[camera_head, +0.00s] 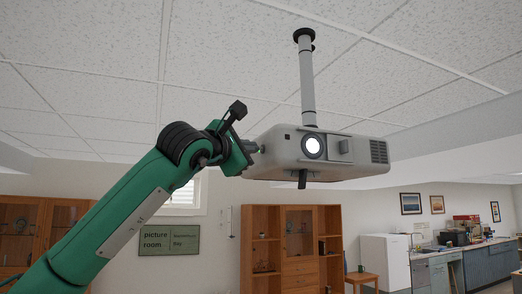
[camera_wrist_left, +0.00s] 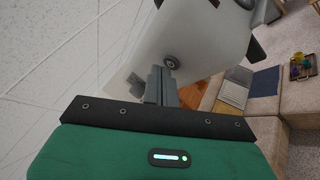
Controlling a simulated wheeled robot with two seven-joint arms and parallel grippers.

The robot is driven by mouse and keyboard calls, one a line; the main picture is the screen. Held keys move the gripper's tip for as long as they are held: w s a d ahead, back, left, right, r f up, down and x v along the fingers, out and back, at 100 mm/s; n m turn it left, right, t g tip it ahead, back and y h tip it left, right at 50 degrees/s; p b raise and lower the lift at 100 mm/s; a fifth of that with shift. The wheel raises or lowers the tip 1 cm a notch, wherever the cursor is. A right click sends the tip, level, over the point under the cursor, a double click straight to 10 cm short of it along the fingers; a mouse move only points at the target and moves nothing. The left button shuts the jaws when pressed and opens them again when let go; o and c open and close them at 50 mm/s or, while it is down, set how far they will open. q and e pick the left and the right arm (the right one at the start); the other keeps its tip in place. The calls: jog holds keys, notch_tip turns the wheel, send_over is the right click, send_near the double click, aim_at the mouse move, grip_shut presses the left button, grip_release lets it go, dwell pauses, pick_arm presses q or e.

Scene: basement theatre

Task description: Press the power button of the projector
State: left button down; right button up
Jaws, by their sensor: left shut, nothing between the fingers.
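The projector (camera_head: 283,161) is a pale box hanging under the ceiling, its round front lens glowing white. It also fills the upper middle of the left wrist view (camera_wrist_left: 205,38). A small round dark button (camera_wrist_left: 171,62) with a light centre sits on its side face in that view. My left gripper (camera_head: 253,147) is shut and empty, at the projector's left side in the head view. In the left wrist view its fingertips (camera_wrist_left: 161,72) are right beside the button, just below it; I cannot tell whether they touch. My right gripper is not in view.
A grey pole (camera_head: 307,85) holds the projector to the tiled ceiling. Wooden shelves (camera_head: 272,222), a white fridge (camera_head: 385,258) and a counter stand far behind, lower down. A sofa (camera_wrist_left: 273,65) and a tray (camera_wrist_left: 302,67) lie far below. Air left of the projector is free apart from my arm.

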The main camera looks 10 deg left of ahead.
pick_arm(q)
jog(key=shift+s+a, duration=0.3)
jog(key=shift+a, duration=0.15)
jog(key=s+a+b, duration=0.2)
jog(key=s+a, duration=0.1)
jog(key=a, duration=0.2)
jog(key=shift+s, duration=0.2)
jog(key=shift+a, duration=0.1)
dwell(0.3)
jog(key=shift+s+a+b, duration=0.35)
jog(key=shift+s+a, duration=0.3)
jog(key=shift+a, duration=0.2)
jog(key=shift+w+d, duration=0.1)
jog(key=shift+d, duration=0.1)
